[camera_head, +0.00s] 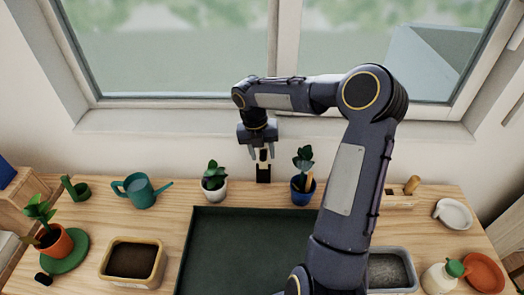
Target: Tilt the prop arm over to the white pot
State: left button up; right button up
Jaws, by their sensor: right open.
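The white pot (214,195) holds a green leafy plant and stands at the back of the wooden table. My right gripper (261,155) is open, pointing down, to the right of the white pot. A small upright piece with a pale upper part and a black lower part (263,174), perhaps the prop arm, shows between and below its fingers. I cannot tell whether the fingers touch it. The blue pot (303,198) with a plant and a wooden piece stands to its right. My left gripper is not in view.
A dark green tray (240,250) fills the table's middle. A teal watering can (140,191), a soil box (131,262) and an orange pot (55,243) stand left. The window sill is behind.

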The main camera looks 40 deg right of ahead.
grip_shut()
jog(key=shift+w+a, duration=0.25)
dwell(0.5)
jog(key=w+a+f+p, duration=0.2)
jog(key=w+a, duration=0.1)
jog(key=a, duration=0.1)
jog(key=shift+w+a+f, duration=0.15)
jog(key=shift+w+a, duration=0.05)
jog(key=shift+w, duration=0.05)
dwell(0.4)
dwell(0.5)
